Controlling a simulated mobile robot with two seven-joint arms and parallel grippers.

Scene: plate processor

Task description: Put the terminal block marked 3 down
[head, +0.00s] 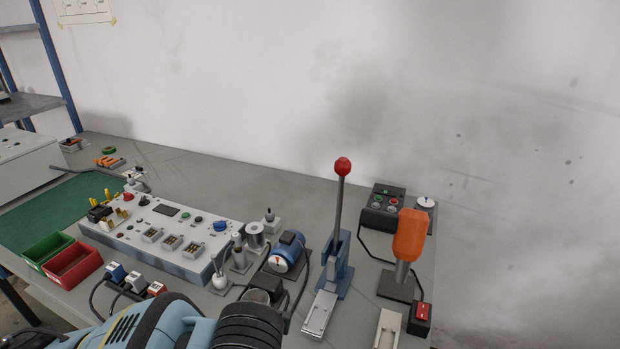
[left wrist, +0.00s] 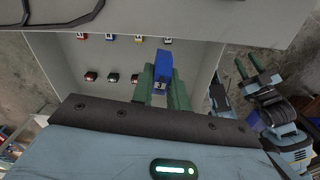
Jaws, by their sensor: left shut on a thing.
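In the left wrist view, my left gripper (left wrist: 164,78) has green fingers shut on a blue terminal block (left wrist: 161,66) with a white label that reads 3. The block is over a grey panel or open tray (left wrist: 108,62), and I cannot tell whether it touches the surface. My right gripper (left wrist: 249,66) shows at the right of the same view, with a gap between its green fingers and nothing seen in it. In the head view only part of my left arm shows at the bottom; both grippers are out of sight there.
The head view shows a bench with a control box (head: 165,232), red bin (head: 73,265), green bin (head: 47,249), lever press (head: 338,262) and orange-handled tool (head: 410,235).

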